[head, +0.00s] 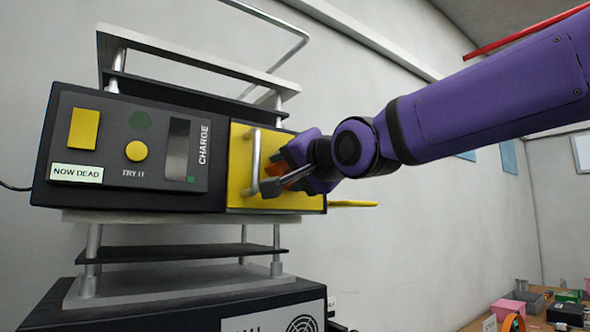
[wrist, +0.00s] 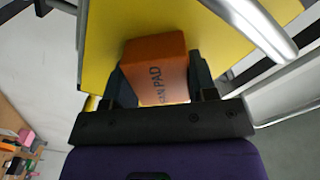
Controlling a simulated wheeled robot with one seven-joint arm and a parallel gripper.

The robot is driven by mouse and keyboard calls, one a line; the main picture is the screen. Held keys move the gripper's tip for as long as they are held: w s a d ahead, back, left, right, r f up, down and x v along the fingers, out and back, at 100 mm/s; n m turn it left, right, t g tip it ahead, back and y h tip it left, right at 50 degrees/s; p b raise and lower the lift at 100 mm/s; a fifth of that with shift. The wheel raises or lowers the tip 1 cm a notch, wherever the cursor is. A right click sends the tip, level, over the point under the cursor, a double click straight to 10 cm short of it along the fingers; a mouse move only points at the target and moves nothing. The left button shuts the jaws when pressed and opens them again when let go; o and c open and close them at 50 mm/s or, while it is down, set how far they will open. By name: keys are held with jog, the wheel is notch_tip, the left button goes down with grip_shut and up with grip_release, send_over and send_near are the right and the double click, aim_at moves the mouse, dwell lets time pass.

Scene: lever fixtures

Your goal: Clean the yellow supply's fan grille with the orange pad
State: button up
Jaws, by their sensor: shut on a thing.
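The yellow supply shows as a yellow panel (head: 240,165) with a metal bar handle on the right part of a black unit. The yellow face (wrist: 110,35) also fills the top of the wrist view. My gripper (head: 284,170) is in front of the yellow panel, beside its handle. It is shut on the orange pad (wrist: 155,70), which has "PAD" printed on it and sits between the two fingers. The pad is close to the yellow face; I cannot tell whether they touch. No fan grille shows on the yellow panel in either view.
The metal handle (head: 255,160) stands out close to my gripper. The black unit (head: 130,150) has a "NOW DEAD" label and a yellow button. A round fan pattern (head: 303,325) shows on the lower unit. A cluttered wooden table (head: 480,322) is at lower right.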

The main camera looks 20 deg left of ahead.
jog(key=shift+s+a, duration=0.4)
jog(key=shift+s, duration=0.1)
jog(key=shift+r, duration=0.4)
jog(key=shift+w+d, duration=1.2)
jog(key=shift+w, duration=0.25)
jog(key=shift+w+d, duration=0.1)
jog(key=w+d, duration=0.2)
jog(key=shift+w+d, duration=0.2)
jog(key=shift+w, duration=0.15)
jog(key=shift+a, duration=0.15)
